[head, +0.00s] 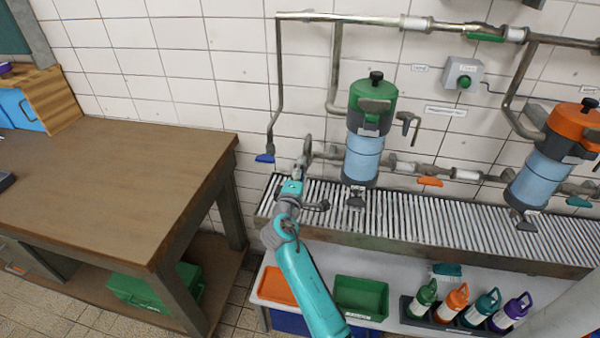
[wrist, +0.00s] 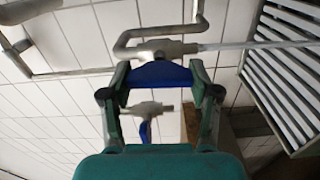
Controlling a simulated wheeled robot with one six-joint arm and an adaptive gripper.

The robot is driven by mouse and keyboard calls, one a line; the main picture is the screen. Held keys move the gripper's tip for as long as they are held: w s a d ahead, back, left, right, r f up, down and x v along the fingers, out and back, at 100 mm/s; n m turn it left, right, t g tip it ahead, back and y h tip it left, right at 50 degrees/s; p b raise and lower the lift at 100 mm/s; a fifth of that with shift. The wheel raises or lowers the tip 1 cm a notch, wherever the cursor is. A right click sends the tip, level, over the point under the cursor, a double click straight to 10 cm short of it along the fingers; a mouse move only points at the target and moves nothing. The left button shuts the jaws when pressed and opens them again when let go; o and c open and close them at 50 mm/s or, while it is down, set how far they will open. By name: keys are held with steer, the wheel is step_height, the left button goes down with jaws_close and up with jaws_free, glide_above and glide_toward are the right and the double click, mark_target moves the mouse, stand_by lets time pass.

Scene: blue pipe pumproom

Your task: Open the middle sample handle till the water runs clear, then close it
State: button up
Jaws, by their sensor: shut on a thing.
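My gripper (head: 306,150) is at the lower pipe, left of the green-topped filter (head: 372,100). In the wrist view my gripper (wrist: 158,76) has its two fingers at either end of a blue handle (wrist: 162,75) on a pipe valve and is shut on it. In the head view this handle is hidden behind my gripper. A second blue handle (head: 264,158) hangs at the pipe end to the left; one also shows beyond the fingers in the wrist view (wrist: 145,131). An orange handle (head: 430,181) is on the lower pipe to the right. I cannot make out running water.
A slatted drain grate (head: 400,215) runs below the pipes. An orange-topped filter (head: 545,170) stands at the right. A grey box with a green button (head: 464,82) is on the wall. A wooden bench (head: 110,190) fills the left. Bins and several bottles sit under the grate.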

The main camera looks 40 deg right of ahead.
steer(key=shift+n, duration=0.5)
steer(key=o, duration=1.2)
steer(key=shift+c, duration=0.2)
steer(key=v, duration=1.2)
steer(key=shift+f, duration=0.15)
